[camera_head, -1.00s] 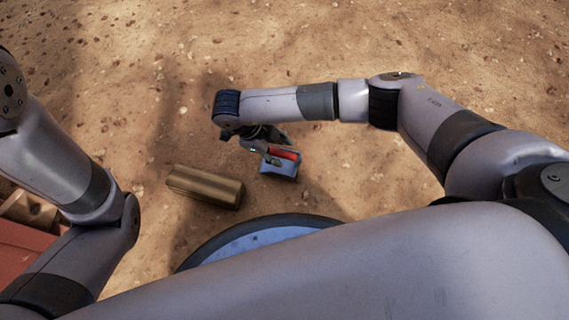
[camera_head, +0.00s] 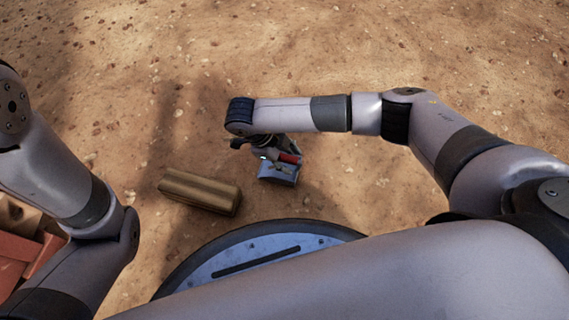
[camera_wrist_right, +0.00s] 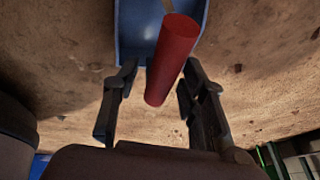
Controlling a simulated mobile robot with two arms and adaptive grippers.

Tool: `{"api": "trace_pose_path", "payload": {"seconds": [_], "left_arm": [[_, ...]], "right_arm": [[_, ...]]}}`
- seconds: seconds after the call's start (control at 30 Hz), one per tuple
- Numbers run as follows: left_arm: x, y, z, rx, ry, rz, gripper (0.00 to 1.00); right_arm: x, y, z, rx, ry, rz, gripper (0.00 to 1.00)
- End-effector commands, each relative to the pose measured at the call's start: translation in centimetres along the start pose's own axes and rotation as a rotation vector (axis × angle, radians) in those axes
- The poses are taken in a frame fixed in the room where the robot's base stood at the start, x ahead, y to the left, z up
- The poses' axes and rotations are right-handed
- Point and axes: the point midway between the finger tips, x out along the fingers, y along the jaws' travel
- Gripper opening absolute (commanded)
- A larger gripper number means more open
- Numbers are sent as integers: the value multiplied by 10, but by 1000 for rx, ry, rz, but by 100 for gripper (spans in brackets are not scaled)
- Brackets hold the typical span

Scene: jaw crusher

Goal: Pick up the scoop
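The scoop has a blue pan (camera_head: 279,174) and a red handle (camera_head: 289,158). It lies on the sandy ground in front of my base in the head view. In the right wrist view the red handle (camera_wrist_right: 173,62) extends from the blue pan (camera_wrist_right: 137,38) down between the fingers. My right gripper (camera_head: 275,157) is over the scoop; its fingers (camera_wrist_right: 155,95) are open, one on each side of the handle, with a visible gap on the left. Whether the right finger touches the handle cannot be told. My left gripper is out of view.
A brown wooden block (camera_head: 200,191) lies on the ground just left of the scoop. An orange-red crate (camera_head: 22,258) with brownish pieces stands at the lower left edge. The ground beyond and to the right of the scoop is open, with only small stones.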

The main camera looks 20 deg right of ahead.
Motion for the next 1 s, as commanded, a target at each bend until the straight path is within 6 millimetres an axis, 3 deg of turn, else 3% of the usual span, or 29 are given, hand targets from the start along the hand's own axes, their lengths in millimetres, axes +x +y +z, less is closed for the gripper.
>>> {"api": "trace_pose_path", "payload": {"seconds": [0.53,1.0], "left_arm": [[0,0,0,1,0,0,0],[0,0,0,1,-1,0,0]], "right_arm": [[0,0,0,0,0,0,0],[-1,0,0,0,-1,0,0]]}}
